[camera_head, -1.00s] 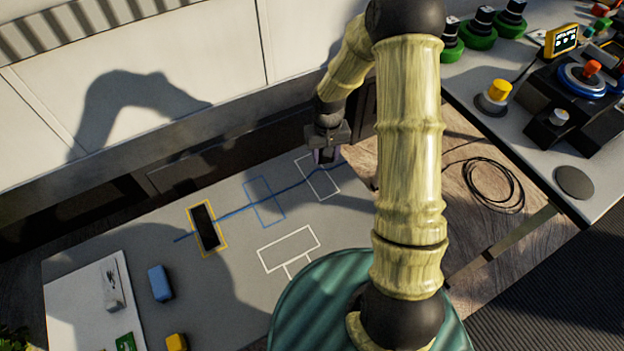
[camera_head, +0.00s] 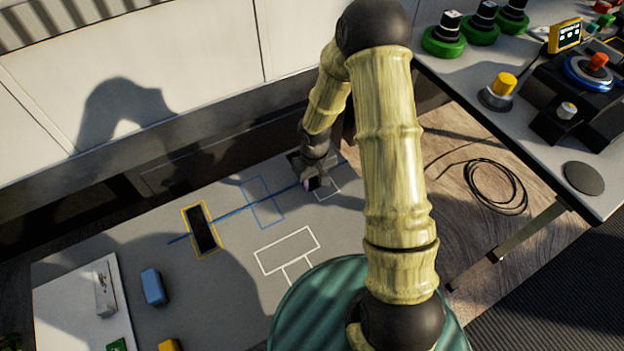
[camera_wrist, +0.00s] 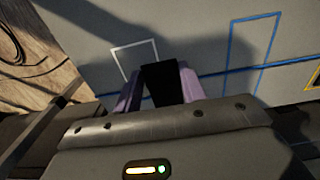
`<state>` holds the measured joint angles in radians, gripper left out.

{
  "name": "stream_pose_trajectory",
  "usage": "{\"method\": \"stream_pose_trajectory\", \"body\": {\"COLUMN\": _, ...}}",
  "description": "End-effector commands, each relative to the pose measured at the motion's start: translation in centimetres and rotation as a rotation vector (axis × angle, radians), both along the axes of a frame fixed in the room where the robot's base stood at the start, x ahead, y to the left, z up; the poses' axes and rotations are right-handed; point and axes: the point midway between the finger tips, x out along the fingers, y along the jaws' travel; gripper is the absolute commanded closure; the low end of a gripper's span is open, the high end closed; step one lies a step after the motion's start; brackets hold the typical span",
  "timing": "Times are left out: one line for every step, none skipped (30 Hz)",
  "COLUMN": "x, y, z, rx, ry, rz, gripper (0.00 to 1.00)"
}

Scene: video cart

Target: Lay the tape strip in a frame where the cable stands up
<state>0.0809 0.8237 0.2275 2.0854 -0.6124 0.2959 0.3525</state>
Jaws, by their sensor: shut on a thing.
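My gripper (camera_wrist: 160,88) is shut on a black tape strip (camera_wrist: 160,80), which sits between its purple fingers in the wrist view. A thin blue cable (camera_head: 230,215) runs across the grey mat through that white frame, a blue frame (camera_head: 263,203) and a yellow frame (camera_head: 190,228). A black strip (camera_head: 202,230) lies in the yellow frame. I cannot tell where the cable stands up or how high the held strip is.
Another white frame (camera_head: 287,250) with a stem is drawn nearer on the mat. A blue block (camera_head: 153,287) and a white board (camera_head: 60,305) are at the left. A coiled black cable (camera_head: 497,185) and control gear (camera_head: 560,100) are at the right. A wall stands behind the mat.

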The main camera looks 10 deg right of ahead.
Motion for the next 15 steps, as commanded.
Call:
{"method": "stream_pose_trajectory", "body": {"x": 0.1, "y": -0.3, "z": -0.2, "rx": 0.000, "ry": 0.000, "rz": -0.001, "gripper": 0.81}}
{"method": "stream_pose_trajectory", "body": {"x": 0.2, "y": -0.5, "z": -0.3, "rx": 0.000, "ry": 0.000, "rz": -0.001, "gripper": 0.81}}
{"method": "stream_pose_trajectory", "body": {"x": 0.2, "y": -0.7, "z": -0.5, "rx": 0.000, "ry": 0.000, "rz": -0.001, "gripper": 0.81}}
{"method": "stream_pose_trajectory", "body": {"x": 0.3, "y": -0.9, "z": -0.6, "rx": 0.000, "ry": 0.000, "rz": -0.001, "gripper": 0.81}}
{"method": "stream_pose_trajectory", "body": {"x": 0.3, "y": -1.0, "z": -0.7, "rx": 0.000, "ry": 0.000, "rz": 0.000, "gripper": 0.81}}
{"method": "stream_pose_trajectory", "body": {"x": 0.4, "y": -1.2, "z": -0.8, "rx": 0.000, "ry": 0.000, "rz": 0.000, "gripper": 0.81}}
{"method": "stream_pose_trajectory", "body": {"x": 0.4, "y": -1.3, "z": -0.9, "rx": 0.000, "ry": 0.000, "rz": 0.000, "gripper": 0.81}}
{"method": "stream_pose_trajectory", "body": {"x": 0.5, "y": -1.5, "z": -1.0, "rx": 0.000, "ry": 0.000, "rz": 0.000, "gripper": 0.81}}
{"method": "stream_pose_trajectory", "body": {"x": 0.5, "y": -1.7, "z": -1.2, "rx": 0.001, "ry": 0.001, "rz": -0.001, "gripper": 0.81}}
{"method": "stream_pose_trajectory", "body": {"x": 0.6, "y": -1.9, "z": -1.3, "rx": 0.001, "ry": 0.001, "rz": -0.001, "gripper": 0.81}}
{"method": "stream_pose_trajectory", "body": {"x": 0.6, "y": -2.0, "z": -1.4, "rx": 0.001, "ry": 0.001, "rz": -0.001, "gripper": 0.81}}
{"method": "stream_pose_trajectory", "body": {"x": 0.7, "y": -2.2, "z": -1.5, "rx": 0.001, "ry": 0.001, "rz": -0.001, "gripper": 0.81}}
{"method": "stream_pose_trajectory", "body": {"x": 0.8, "y": -2.4, "z": -1.6, "rx": 0.001, "ry": 0.001, "rz": -0.001, "gripper": 0.81}}
{"method": "stream_pose_trajectory", "body": {"x": 0.8, "y": -2.5, "z": -1.7, "rx": 0.001, "ry": 0.000, "rz": 0.000, "gripper": 0.81}}
{"method": "stream_pose_trajectory", "body": {"x": 0.9, "y": -2.8, "z": -1.8, "rx": 0.000, "ry": 0.000, "rz": 0.000, "gripper": 0.81}}
